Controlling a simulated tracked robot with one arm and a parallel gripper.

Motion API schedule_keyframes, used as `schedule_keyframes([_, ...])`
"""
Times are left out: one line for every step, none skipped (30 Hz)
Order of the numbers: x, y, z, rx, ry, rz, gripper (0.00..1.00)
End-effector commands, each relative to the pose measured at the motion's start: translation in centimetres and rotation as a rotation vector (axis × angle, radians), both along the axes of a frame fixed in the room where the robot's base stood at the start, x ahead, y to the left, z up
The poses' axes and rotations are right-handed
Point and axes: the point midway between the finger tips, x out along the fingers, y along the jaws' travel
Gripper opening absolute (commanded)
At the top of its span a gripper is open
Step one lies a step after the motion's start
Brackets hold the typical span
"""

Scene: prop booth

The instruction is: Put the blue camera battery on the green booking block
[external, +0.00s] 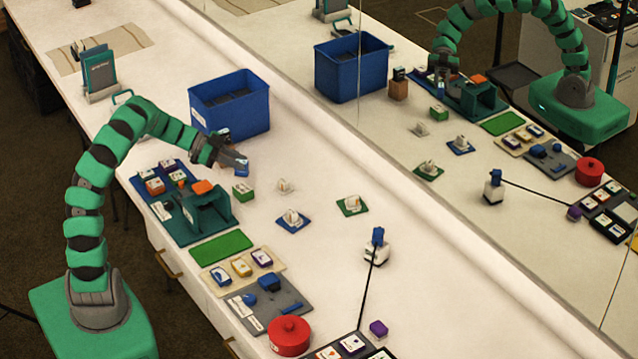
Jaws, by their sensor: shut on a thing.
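My gripper (233,160) is shut on a small blue piece, which I take to be the blue camera battery (241,165). It is held above the counter in front of the blue bin; the jaws hide part of it. The green booking block (242,194), a small green block with a pale label, stands on the counter below the gripper in the picture, apart from the battery.
The blue bin (229,105) stands behind the gripper. A dark green stand (207,215) is left of the block. A green mat (221,247), small items on pads and a red pot (289,336) lie nearer. The mirror (480,180) along the back repeats the scene.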

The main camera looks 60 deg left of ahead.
Motion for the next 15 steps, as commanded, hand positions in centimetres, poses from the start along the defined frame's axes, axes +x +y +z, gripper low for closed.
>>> schedule_keyframes([0.0, 0.0, -0.6, -0.002, 0.001, 0.001, 0.0])
schedule_keyframes([0.0, 0.0, -0.8, -0.001, 0.0, 0.0, 0.0])
schedule_keyframes([0.0, 0.0, -1.0, -0.001, 0.0, 0.0, 0.0])
schedule_keyframes([0.0, 0.0, -1.1, -0.001, -0.001, 0.0, 0.0])
schedule_keyframes([0.0, 0.0, -1.3, -0.001, -0.001, 0.0, 0.0])
schedule_keyframes([0.0, 0.0, -1.5, -0.001, -0.001, 0.0, 0.0])
schedule_keyframes([0.0, 0.0, -1.8, -0.001, -0.001, 0.0, 0.0])
schedule_keyframes([0.0, 0.0, -2.2, -0.002, 0.0, -0.001, 0.0])
schedule_keyframes([0.0, -0.1, -2.8, -0.003, 0.002, 0.0, 0.0])
schedule_keyframes([0.0, 0.0, -3.2, -0.004, 0.001, 0.0, 0.0])
schedule_keyframes([0.0, 0.0, -3.7, -0.004, 0.001, 0.0, 0.0])
schedule_keyframes([0.0, -0.1, -4.2, -0.004, 0.001, 0.0, 0.0])
schedule_keyframes([0.0, -0.1, -4.6, -0.005, 0.002, 0.0, 0.0])
schedule_keyframes([0.0, -0.1, -4.8, -0.005, 0.001, 0.001, 0.0])
schedule_keyframes([0.0, 0.0, -4.9, -0.004, 0.001, 0.0, 0.0])
